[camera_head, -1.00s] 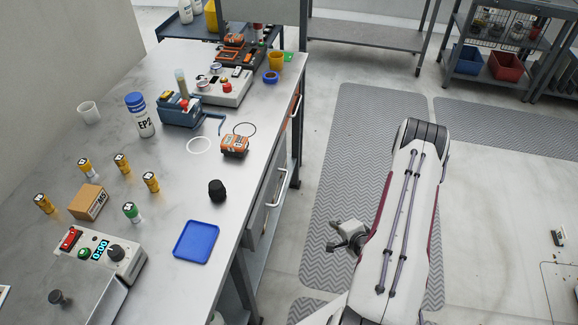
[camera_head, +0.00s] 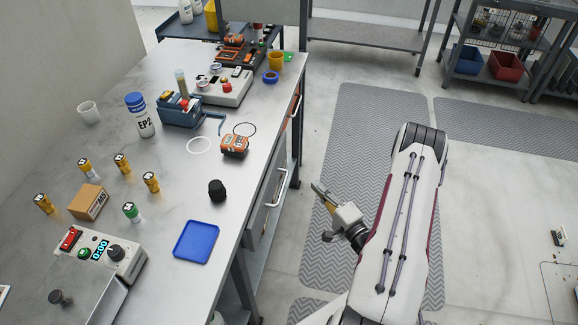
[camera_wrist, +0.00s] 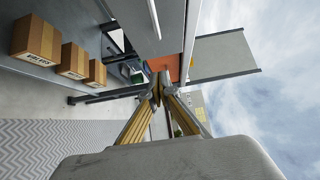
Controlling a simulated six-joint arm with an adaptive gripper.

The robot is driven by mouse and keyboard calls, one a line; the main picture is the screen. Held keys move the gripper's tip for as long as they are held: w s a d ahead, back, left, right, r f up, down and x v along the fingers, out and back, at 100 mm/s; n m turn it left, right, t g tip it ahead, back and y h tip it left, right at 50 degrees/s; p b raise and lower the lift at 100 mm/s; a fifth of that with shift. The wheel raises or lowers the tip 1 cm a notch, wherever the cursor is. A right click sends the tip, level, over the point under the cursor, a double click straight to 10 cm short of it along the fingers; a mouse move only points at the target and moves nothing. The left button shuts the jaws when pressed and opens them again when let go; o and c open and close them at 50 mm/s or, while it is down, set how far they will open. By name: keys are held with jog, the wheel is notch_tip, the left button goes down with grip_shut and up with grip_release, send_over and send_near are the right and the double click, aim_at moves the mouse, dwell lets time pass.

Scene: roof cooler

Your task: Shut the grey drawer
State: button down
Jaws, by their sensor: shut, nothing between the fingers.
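The grey drawer (camera_head: 264,200) is in the front of the workbench, below the tabletop's right edge, with a pale bar handle (camera_head: 277,187). The drawer's front looks slightly out from the bench, but how far is hard to tell. My gripper (camera_head: 318,190) is right of the drawer over the floor mat, apart from it, with its fingers pointing up and left. In the wrist view my gripper's fingertips (camera_wrist: 160,85) meet and hold nothing. A grey front with a bar handle (camera_wrist: 154,18) shows at the top there, beside an orange front (camera_wrist: 187,45).
An orange-fronted drawer (camera_head: 296,108) lies farther along the bench. The tabletop (camera_head: 175,205) carries a blue tray (camera_head: 196,241), a black knob (camera_head: 217,190) and several tools and bottles. Boxes (camera_wrist: 36,40) stand on a low shelf in the wrist view. The floor between bench and arm is clear.

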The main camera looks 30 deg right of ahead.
jog(key=shift+w, duration=0.2)
send_near(282, 158)
jog(key=w+d, duration=0.3)
jog(key=w, duration=0.1)
jog(key=shift+w+a+f, duration=0.1)
jog(key=shift+w+a, duration=0.4)
jog(key=shift+a, duration=0.25)
jog(key=shift+w+a+f, duration=0.1)
jog(key=shift+w+a, duration=0.4)
jog(key=shift+a, duration=0.2)
jog(key=shift+w+a, duration=1.7)
jog(key=shift+a, duration=0.05)
jog(key=shift+a+r, duration=0.1)
